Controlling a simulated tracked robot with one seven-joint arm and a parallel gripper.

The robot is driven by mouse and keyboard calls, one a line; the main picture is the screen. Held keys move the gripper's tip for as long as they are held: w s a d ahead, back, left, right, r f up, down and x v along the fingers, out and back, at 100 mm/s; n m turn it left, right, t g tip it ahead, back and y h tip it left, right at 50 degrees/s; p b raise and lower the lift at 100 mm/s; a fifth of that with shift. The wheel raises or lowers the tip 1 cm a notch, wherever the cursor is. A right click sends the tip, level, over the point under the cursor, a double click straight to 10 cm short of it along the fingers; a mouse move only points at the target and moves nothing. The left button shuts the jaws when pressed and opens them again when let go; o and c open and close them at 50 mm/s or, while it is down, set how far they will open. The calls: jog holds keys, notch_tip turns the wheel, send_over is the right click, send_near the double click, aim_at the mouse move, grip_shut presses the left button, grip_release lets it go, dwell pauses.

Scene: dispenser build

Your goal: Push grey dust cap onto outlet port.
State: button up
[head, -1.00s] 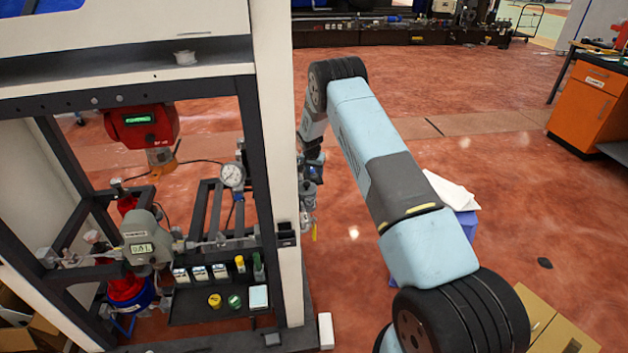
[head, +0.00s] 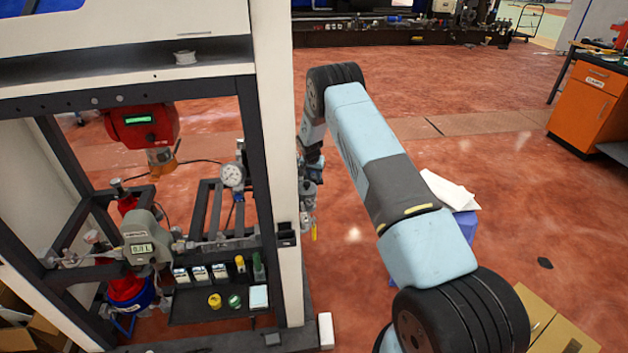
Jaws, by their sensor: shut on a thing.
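My arm reaches along the right side of the pale cabinet post, and my gripper (head: 313,160) is at its far end, small, dark and partly hidden. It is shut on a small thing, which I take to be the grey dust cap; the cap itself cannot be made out. Just below it, grey metal fittings (head: 308,194) with a yellow piece sit beside the post. The outlet port cannot be told apart among them, nor whether the cap touches it.
The pale cabinet post (head: 276,150) stands directly left of my gripper. Inside the frame are a pressure gauge (head: 232,176), a red meter (head: 140,124), a grey meter (head: 144,240) and a black tray (head: 190,310) with small items. Blue bin (head: 468,226) and orange cabinet (head: 588,106) stand right.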

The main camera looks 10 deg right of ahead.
aim_at(315, 175)
jog(key=shift+r, duration=2.7)
jog(key=shift+d, duration=0.1)
